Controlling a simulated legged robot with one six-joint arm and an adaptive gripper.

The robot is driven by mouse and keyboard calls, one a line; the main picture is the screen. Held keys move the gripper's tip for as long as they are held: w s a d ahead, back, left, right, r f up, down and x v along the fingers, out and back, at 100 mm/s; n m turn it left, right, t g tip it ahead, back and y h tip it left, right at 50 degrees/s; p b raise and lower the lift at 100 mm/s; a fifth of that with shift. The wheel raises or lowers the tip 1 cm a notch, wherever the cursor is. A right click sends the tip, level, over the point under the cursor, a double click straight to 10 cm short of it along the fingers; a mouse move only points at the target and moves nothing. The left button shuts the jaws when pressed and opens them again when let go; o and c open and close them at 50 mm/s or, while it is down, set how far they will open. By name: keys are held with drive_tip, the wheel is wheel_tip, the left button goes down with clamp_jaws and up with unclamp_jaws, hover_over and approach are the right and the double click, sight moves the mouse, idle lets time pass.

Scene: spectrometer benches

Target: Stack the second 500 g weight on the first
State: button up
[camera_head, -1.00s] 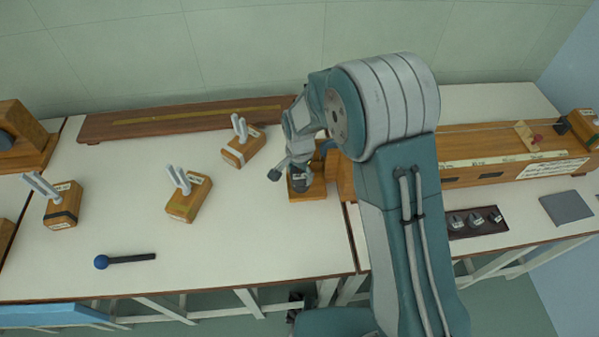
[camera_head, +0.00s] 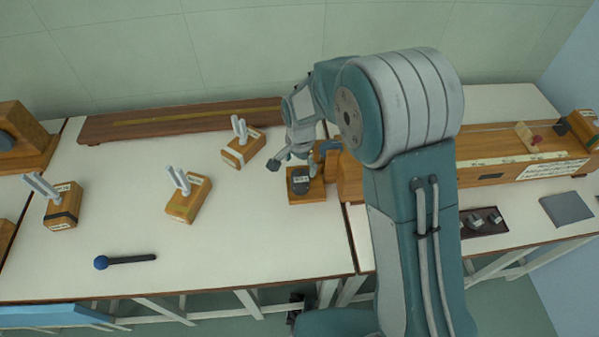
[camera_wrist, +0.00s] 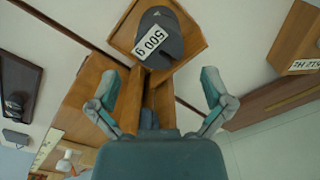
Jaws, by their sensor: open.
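A dark grey weight (camera_head: 300,180) stands on a small wooden platform (camera_head: 308,197) near the right end of the left bench. In the wrist view, a weight (camera_wrist: 160,38) labelled "500 g" sits on the wooden platform (camera_wrist: 196,38). I cannot tell whether it is one weight or two stacked. My gripper (camera_head: 291,158) is just above and behind the weight in the head view. In the wrist view my gripper (camera_wrist: 160,92) is open, its fingers spread apart and empty, with the weight beyond the fingertips. No gap or contact is clear from the head view.
A dark tray (camera_head: 480,232) with small weights lies on the right bench, partly hidden by my arm. A long wooden apparatus (camera_head: 490,165) stands behind it. Wooden blocks with pale prongs (camera_head: 188,200) stand at left. A blue-knobbed rod (camera_head: 125,260) lies in front.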

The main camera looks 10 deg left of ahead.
sight(300, 175)
drive_tip(key=s+d+r+t, duration=0.1)
drive_tip(key=d+r, duration=0.2)
drive_tip(key=r, duration=0.3)
drive_tip(key=s+d+r+n, duration=0.1)
drive_tip(key=d+r, duration=0.1)
drive_tip(key=r, duration=0.3)
drive_tip(key=s+d+r+t, duration=0.1)
drive_tip(key=d+r, duration=0.2)
drive_tip(key=r, duration=0.3)
drive_tip(key=s+d+r+n+t, duration=0.1)
drive_tip(key=s+d+r+n, duration=0.1)
drive_tip(key=s+d+r, duration=0.2)
drive_tip(key=s+d+r+n+t, duration=0.2)
drive_tip(key=s+d, duration=0.8)
drive_tip(key=s, duration=0.5)
drive_tip(key=shift+d+r+n+t, duration=0.3)
drive_tip(key=shift+r+n, duration=0.2)
drive_tip(key=shift+r, duration=0.4)
